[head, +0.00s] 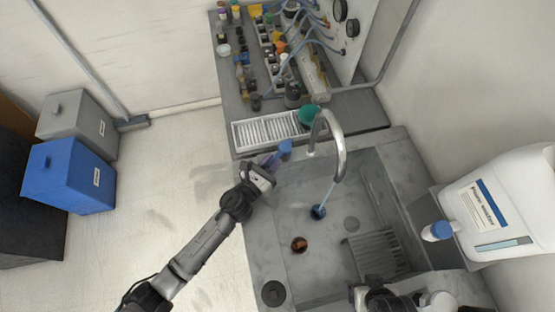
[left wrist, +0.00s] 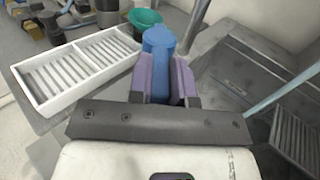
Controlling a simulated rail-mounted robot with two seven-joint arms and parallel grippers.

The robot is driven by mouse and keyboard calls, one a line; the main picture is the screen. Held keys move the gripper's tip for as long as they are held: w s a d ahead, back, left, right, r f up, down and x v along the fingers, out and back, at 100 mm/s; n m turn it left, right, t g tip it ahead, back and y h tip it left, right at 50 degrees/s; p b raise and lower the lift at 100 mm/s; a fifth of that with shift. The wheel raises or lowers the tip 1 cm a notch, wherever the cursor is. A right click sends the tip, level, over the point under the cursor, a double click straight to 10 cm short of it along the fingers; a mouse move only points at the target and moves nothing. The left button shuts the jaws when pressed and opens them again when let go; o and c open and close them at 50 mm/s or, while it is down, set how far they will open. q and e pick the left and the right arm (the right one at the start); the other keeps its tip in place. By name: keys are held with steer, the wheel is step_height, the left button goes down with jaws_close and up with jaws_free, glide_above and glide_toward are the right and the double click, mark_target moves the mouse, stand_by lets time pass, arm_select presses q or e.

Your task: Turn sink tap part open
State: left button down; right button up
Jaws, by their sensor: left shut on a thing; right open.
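The sink tap has a curved metal spout (head: 337,150) over the grey basin (head: 300,215) and a blue handle (head: 286,148) at the basin's far left corner. A thin bluish stream (head: 328,193) runs from the spout down to the basin floor. My left gripper (head: 269,163) is at the handle. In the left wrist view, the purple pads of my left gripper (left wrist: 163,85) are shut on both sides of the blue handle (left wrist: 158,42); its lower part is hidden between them. My right gripper (head: 375,297) is open at the bottom edge, partly cut off, apart from the tap.
A white slatted tray (head: 268,132) and a green bowl (head: 309,116) stand behind the handle. A large white water container (head: 497,207) stands at the right. Blue (head: 68,176) and grey bins (head: 77,121) are on the floor at left. Open floor lies left of the sink.

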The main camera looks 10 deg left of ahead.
arm_select(q)
steer(key=shift+s+d+n+t+y, duration=0.1)
steer(key=shift+d+n+t+y, duration=0.2)
steer(key=shift+n+y, duration=0.3)
steer(key=shift+y, duration=0.3)
steer(key=c, duration=1)
jaws_free()
steer(key=shift+c, duration=0.2)
steer(key=b+v, duration=0.1)
steer(key=v, duration=1.1)
steer(key=shift+f, duration=0.2)
steer(key=shift+v, duration=0.9)
steer(key=shift+r, duration=0.1)
